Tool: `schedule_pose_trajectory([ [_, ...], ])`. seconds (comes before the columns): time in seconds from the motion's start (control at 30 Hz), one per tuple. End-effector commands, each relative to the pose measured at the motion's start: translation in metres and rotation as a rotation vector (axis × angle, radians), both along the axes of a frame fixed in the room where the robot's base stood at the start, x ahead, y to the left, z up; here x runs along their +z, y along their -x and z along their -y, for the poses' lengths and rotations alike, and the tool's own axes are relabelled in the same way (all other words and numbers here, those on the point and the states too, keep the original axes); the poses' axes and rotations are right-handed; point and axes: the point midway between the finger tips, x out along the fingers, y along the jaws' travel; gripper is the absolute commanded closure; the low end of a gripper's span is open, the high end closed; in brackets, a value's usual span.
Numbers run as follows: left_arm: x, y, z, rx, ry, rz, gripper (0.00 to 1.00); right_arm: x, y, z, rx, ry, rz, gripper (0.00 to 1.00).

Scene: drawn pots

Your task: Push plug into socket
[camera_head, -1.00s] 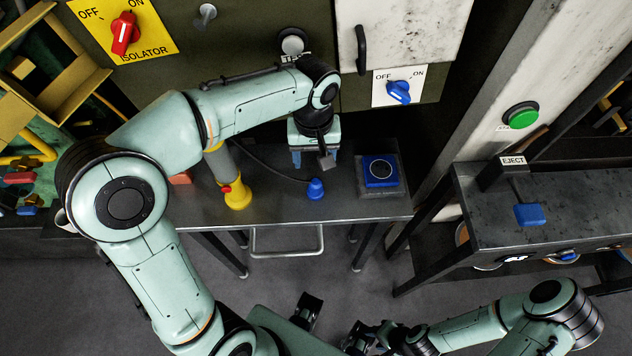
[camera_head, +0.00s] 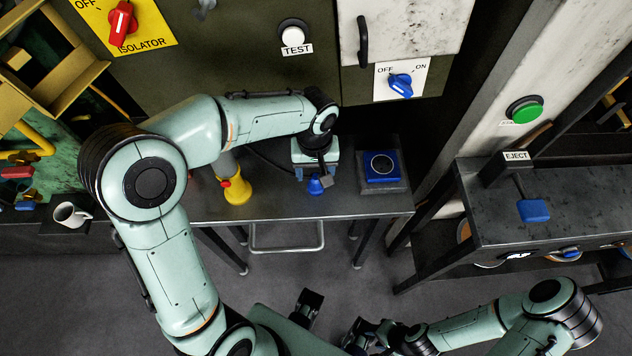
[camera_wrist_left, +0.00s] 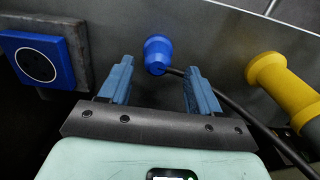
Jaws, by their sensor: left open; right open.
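The blue plug (camera_head: 315,187) stands on the metal bench, with a dark cable at it. In the left wrist view the plug (camera_wrist_left: 158,54) shows between and just beyond the two blue fingers, with clear space on both sides. My left gripper (camera_wrist_left: 160,78) is open and empty; in the head view my left gripper (camera_head: 317,176) is over the plug and partly hides it. The blue square socket (camera_head: 381,168) with a round dark face sits on a grey block to the right; it is also in the left wrist view (camera_wrist_left: 36,62). My right gripper (camera_head: 360,335) is open, low in the head view.
A yellow post (camera_head: 236,188) stands on the bench left of the plug; it also shows in the left wrist view (camera_wrist_left: 285,85). The panel behind carries a TEST button (camera_head: 293,35). A second bench (camera_head: 580,205) with a blue EJECT paddle (camera_head: 532,211) is at the right.

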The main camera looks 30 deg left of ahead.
Motion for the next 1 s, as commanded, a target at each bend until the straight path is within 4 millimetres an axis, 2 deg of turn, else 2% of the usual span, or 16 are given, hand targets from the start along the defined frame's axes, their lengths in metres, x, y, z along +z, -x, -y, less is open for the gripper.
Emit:
schedule_pose_trajectory([
  [0.17,-0.003,0.000,0.000,0.000,0.000,-0.001,0.37,0.000,0.000,0.000,0.000,0.000,0.000,0.57],
  [0.5,-0.049,-0.004,0.000,0.000,-0.001,-0.002,0.37,-0.003,0.001,0.000,0.000,0.000,-0.001,0.57],
  [0.9,-0.052,-0.004,0.000,0.000,-0.001,0.001,0.37,-0.003,0.001,0.000,0.000,0.000,-0.001,0.57],
  [0.97,-0.052,-0.004,0.000,0.000,-0.001,0.001,0.53,-0.003,0.001,0.000,0.000,0.000,-0.001,0.57],
  [1.0,-0.052,-0.004,0.000,0.000,-0.001,0.001,0.67,-0.003,0.001,0.000,0.000,0.000,-0.001,0.57],
])
